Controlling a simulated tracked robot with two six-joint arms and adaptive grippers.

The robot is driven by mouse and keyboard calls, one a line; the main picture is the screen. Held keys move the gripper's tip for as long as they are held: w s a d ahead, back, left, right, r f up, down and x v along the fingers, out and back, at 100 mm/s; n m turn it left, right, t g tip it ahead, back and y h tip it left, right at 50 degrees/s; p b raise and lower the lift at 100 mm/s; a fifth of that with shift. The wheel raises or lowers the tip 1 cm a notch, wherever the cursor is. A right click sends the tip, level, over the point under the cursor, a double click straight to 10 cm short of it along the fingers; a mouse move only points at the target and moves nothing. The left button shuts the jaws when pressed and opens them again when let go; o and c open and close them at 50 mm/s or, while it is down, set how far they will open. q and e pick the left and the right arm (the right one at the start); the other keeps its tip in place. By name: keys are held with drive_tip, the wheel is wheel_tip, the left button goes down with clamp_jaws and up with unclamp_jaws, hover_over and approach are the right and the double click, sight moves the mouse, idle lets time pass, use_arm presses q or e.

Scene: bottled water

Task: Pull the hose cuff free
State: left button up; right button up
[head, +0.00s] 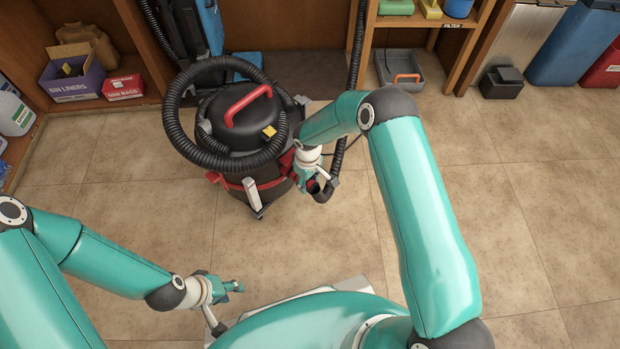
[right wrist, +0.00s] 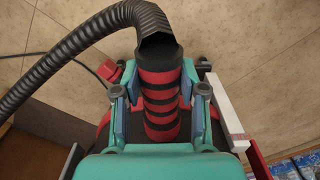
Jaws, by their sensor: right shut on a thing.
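The hose cuff (right wrist: 161,112) is a black and red striped sleeve at the end of a black ribbed hose (right wrist: 80,38). My right gripper (right wrist: 160,100) is shut on it, with one finger on each side. In the head view my right gripper (head: 316,186) is at the right flank of the black vacuum drum (head: 236,122), which has a red handle. The cuff's lower end is hidden behind the gripper, so I cannot tell whether it sits in the inlet. My left gripper (head: 236,287) hangs over the floor at lower left, away from the vacuum; its fingers are too small to read.
The hose loops over the drum's top. A wooden shelf with a purple box (head: 72,80) and a red box (head: 123,88) stands at left. A grey tray (head: 412,72) and bins (head: 568,45) are at the back right. The tiled floor around the vacuum is mostly clear.

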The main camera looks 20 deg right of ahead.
drive_tip(key=shift+s+d, duration=0.3)
drive_tip(key=shift+s, duration=0.2)
drive_tip(key=shift+s+d, duration=0.25)
drive_tip(key=shift+s, duration=0.2)
drive_tip(key=shift+s+d, duration=0.1)
drive_tip(key=shift+s, duration=0.05)
